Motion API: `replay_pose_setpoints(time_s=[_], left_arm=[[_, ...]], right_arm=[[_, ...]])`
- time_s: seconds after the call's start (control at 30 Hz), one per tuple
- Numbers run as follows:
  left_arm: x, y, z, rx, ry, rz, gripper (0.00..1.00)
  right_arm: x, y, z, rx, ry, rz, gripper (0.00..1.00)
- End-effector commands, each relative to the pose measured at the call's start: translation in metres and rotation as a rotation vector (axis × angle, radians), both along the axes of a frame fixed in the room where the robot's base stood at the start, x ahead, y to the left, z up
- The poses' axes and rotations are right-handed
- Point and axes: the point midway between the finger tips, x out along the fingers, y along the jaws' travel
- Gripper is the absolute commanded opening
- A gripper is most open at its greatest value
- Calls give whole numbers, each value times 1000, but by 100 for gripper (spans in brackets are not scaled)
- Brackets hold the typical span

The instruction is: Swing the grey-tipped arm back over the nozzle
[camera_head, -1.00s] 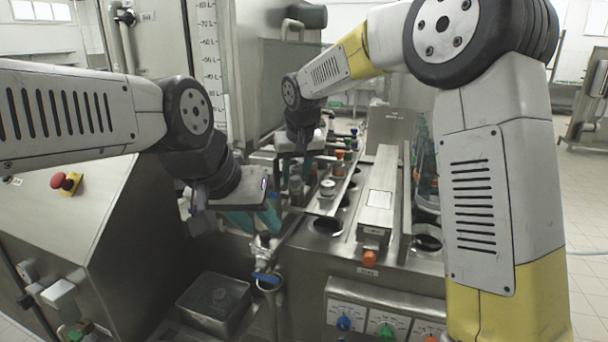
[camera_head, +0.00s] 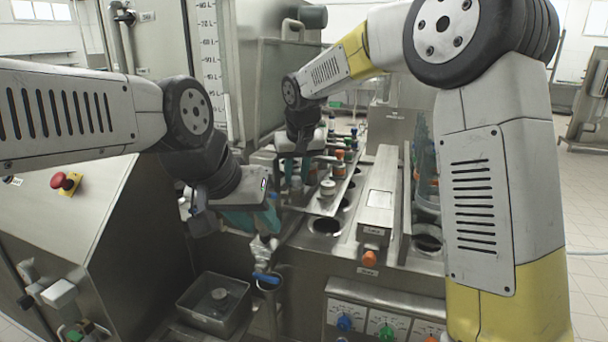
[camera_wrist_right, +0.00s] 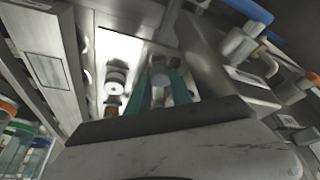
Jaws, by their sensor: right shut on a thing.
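My right gripper (camera_head: 293,170) is at the filler's far left side, pointing down, with teal fingers. In the right wrist view the fingers (camera_wrist_right: 160,92) close around a small grey cylindrical piece (camera_wrist_right: 160,76), which looks like the grey tip of the arm; the rest of that arm is mostly hidden. I cannot make out the nozzle for certain. My left gripper (camera_head: 252,220), also with teal fingers, hangs over the front left edge above a metal tap with a blue lever (camera_head: 266,279). Its wrist hides the finger gap.
A metal tray (camera_head: 190,308) with a round piece in it stands low at the front. Bottles with orange and blue caps and small fittings (camera_head: 328,188) line the filler top. A long metal housing (camera_head: 379,200) is right of them. A red emergency button (camera_head: 59,180) is at left.

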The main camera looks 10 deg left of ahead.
Motion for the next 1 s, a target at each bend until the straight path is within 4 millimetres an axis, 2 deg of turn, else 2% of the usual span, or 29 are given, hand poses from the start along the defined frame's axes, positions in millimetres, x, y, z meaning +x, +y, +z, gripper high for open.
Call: replay_pose_setpoints(time_s=[0.77,1.0], left_arm=[[0,0,0,0,0,0,36],[0,0,0,0,0,0,36]], right_arm=[[0,0,1,1,-2,1,0],[2,-6,2,2,-3,48,0]])
